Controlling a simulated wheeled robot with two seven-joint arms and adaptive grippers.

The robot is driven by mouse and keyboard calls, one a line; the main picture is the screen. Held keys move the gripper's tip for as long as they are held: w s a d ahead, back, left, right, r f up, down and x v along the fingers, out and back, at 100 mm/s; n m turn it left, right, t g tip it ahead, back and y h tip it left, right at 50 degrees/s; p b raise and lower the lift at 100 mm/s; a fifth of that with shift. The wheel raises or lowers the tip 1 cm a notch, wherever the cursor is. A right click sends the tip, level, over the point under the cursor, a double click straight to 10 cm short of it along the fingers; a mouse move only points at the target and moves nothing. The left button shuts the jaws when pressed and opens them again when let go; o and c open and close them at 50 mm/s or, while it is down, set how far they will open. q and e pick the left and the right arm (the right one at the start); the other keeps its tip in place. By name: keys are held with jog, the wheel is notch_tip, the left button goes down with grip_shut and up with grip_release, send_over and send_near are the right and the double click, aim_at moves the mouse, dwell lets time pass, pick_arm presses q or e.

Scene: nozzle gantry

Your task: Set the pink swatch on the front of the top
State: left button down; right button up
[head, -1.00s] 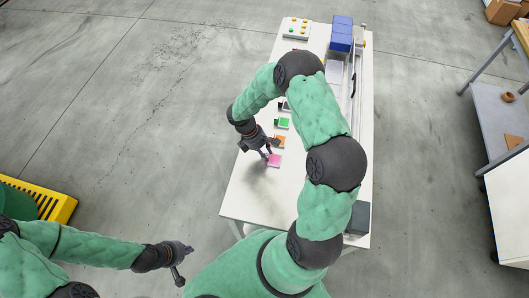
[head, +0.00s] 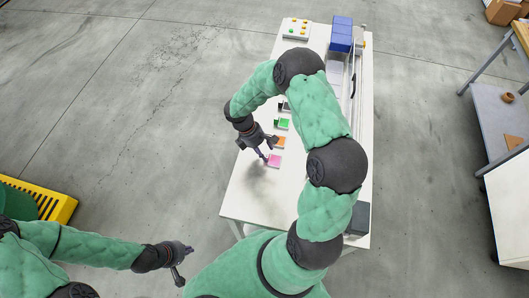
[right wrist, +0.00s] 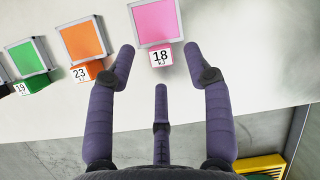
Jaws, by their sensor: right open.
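The pink swatch (head: 274,160) is a flat square in a grey frame, lying on the white table near its left edge. In the right wrist view the pink swatch (right wrist: 157,22) has a white label reading 18 on its near side. My right gripper (head: 269,155) is open just above it. In the right wrist view its fingers (right wrist: 160,60) are spread towards either side of the label, and nothing is between them. My left gripper (head: 182,262) hangs away from the table at lower left; its jaws are too small to judge.
An orange swatch (head: 278,142) labelled 23 and a green swatch (head: 283,123) labelled 19 lie in a row beyond the pink one. A yellow crate (head: 60,208) is on the floor.

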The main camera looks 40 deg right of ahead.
jog(key=v, duration=1)
jog(key=shift+p, duration=0.3)
jog(key=shift+r, duration=0.15)
